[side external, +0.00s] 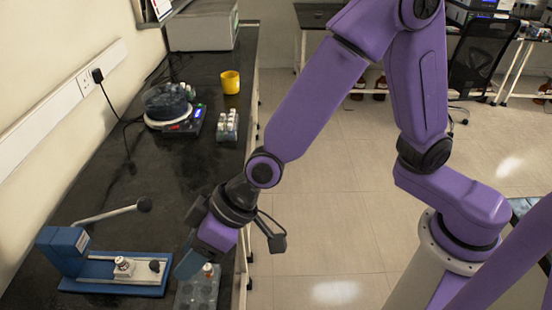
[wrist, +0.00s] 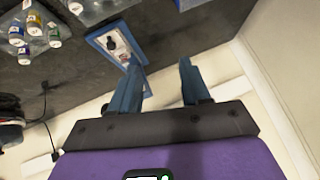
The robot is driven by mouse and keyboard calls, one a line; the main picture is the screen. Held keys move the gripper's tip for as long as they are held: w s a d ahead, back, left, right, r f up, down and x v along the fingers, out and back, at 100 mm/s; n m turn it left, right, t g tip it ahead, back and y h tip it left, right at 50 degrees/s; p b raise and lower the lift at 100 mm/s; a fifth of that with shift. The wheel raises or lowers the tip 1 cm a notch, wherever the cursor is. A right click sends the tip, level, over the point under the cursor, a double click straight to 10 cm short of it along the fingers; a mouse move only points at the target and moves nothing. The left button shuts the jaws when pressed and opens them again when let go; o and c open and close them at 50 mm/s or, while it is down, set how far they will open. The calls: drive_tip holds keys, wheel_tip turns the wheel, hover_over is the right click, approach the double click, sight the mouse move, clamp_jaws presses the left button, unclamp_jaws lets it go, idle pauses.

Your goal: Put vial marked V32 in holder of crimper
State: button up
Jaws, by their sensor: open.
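The blue crimper (side external: 65,250) stands at the left of the bench in the side view, with a lever ending in a black knob. On its base plate is a small white, capped vial-like piece (side external: 123,266); I cannot tell whether it is a vial in the holder. Part of the crimper's blue-edged base also shows in the wrist view (wrist: 96,40). A clear rack (side external: 197,293) is at the front edge, with a vial (side external: 208,269) in it. No V32 mark is readable. My gripper (side external: 186,266) is open and looks empty, right of the crimper and close to the rack; its fingers also show in the wrist view (wrist: 158,75).
Farther back are another rack of white-capped vials (side external: 227,126), a device with a round bowl (side external: 170,103), a yellow cup (side external: 230,82) and a grey box (side external: 202,25). Cables run along the wall. The middle of the black bench (side external: 180,165) is clear.

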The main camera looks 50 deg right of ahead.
drive_tip(key=s+d+r+n+g+h, duration=0.1)
drive_tip(key=s+d, duration=0.4)
drive_tip(key=d, duration=0.6)
drive_tip(key=s+d+r+n+g+h, duration=0.1)
drive_tip(key=s+d, duration=0.4)
drive_tip(key=d, duration=0.6)
drive_tip(key=s+d+r+n+g+h, duration=0.1)
drive_tip(key=s+d+h, duration=0.3)
drive_tip(key=d, duration=0.7)
drive_tip(key=shift+s+d+r+n+h, duration=0.35)
drive_tip(key=shift+s+r+n+h, duration=0.05)
drive_tip(key=shift+r+n, duration=0.45)
